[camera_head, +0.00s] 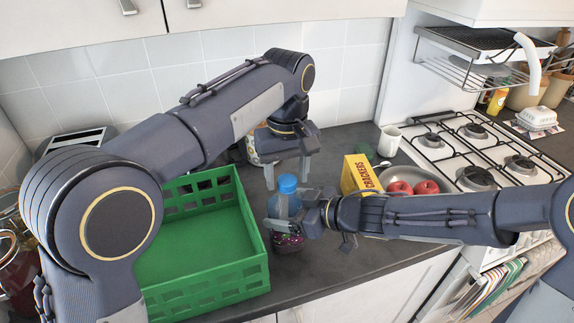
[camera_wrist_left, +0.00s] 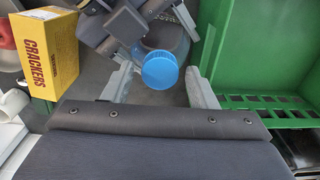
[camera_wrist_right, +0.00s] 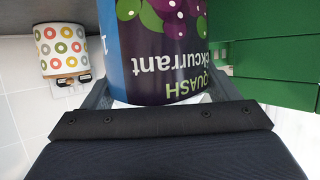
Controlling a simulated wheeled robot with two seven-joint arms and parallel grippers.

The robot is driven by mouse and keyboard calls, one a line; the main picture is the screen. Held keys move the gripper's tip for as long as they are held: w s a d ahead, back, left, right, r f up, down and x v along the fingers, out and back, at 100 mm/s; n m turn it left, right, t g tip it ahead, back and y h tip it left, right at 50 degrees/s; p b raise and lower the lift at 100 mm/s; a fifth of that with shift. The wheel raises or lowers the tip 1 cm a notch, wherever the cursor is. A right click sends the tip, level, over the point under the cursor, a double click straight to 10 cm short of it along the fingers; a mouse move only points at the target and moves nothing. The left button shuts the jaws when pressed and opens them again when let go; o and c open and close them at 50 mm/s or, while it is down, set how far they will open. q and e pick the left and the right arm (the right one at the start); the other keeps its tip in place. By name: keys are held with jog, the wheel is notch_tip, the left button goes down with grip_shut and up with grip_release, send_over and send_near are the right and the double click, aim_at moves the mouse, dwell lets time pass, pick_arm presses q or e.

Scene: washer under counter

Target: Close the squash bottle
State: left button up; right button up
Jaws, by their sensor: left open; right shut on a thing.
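The squash bottle (camera_head: 287,241) stands upright on the counter, with a dark blackcurrant label (camera_wrist_right: 160,50) filling the top of the right wrist view. Its blue cap (camera_head: 287,184) is on top; I cannot tell how tightly it sits. My right gripper (camera_head: 305,214) comes in from the right and is shut on the bottle's body. My left gripper (camera_head: 287,173) points down over the bottle and is open. In the left wrist view the blue cap (camera_wrist_left: 159,70) lies between the spread left fingers (camera_wrist_left: 158,86), apart from both. Part of the bottle is hidden behind my right gripper.
A green crate (camera_head: 262,268) stands close left of the bottle. A yellow crackers box (camera_head: 358,174), a pan (camera_head: 430,203) with red fruit and a white mug (camera_head: 389,140) are to the right. The gas hob (camera_head: 480,150) lies beyond. A patterned canister (camera_wrist_right: 62,50) is behind.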

pick_arm(q)
jog(key=c, duration=1)
jog(key=m, duration=1.1)
jog(key=o, duration=1.2)
jog(key=shift+c, duration=0.2)
notch_tip(320, 180, up, 8)
jog(key=shift+f, duration=0.2)
